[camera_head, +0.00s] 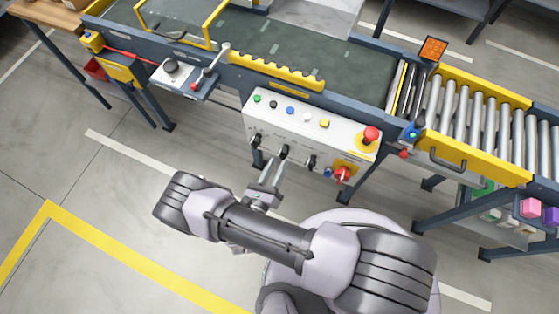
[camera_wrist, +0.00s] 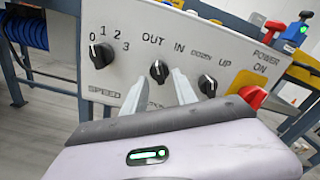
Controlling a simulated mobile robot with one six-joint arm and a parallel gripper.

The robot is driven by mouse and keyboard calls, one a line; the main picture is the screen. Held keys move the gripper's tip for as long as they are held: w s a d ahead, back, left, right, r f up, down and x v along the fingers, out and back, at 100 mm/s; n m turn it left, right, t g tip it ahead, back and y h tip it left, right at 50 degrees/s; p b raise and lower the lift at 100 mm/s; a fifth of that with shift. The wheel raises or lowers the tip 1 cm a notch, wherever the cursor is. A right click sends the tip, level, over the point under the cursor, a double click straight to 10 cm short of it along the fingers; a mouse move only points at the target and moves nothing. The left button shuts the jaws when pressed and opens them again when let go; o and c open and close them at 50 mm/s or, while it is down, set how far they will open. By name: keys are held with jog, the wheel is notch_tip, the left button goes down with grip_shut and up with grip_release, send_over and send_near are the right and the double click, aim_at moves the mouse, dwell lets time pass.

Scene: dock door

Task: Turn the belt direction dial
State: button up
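The belt direction dial (camera_wrist: 159,71) is a black knob under the OUT and IN labels on a white control panel (camera_wrist: 135,58). In the head view the dial (camera_head: 285,151) is in the lower row of knobs. My gripper (camera_wrist: 161,79) is open, with one fingertip on each side of the lower part of the dial. I cannot tell whether the fingers touch it or how deep they reach. In the head view my gripper (camera_head: 277,163) is just in front of and below the dial. The exact pointer direction is hard to read.
The speed dial (camera_wrist: 101,55) is left of the direction dial, and the DOWN/UP dial (camera_wrist: 207,85) is close on the right. A red power switch (camera_wrist: 252,96) lies further right. A red emergency button (camera_head: 370,134) protrudes from the panel. Open floor lies left of my arm.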

aim_at(284, 152)
jog(key=shift+x, duration=1.25)
jog(key=shift+c, duration=0.2)
grip_shut()
jog(key=shift+m, duration=0.3)
jog(key=m, duration=1.1)
jog(key=shift+b, duration=0.3)
jog(key=shift+m, duration=0.3)
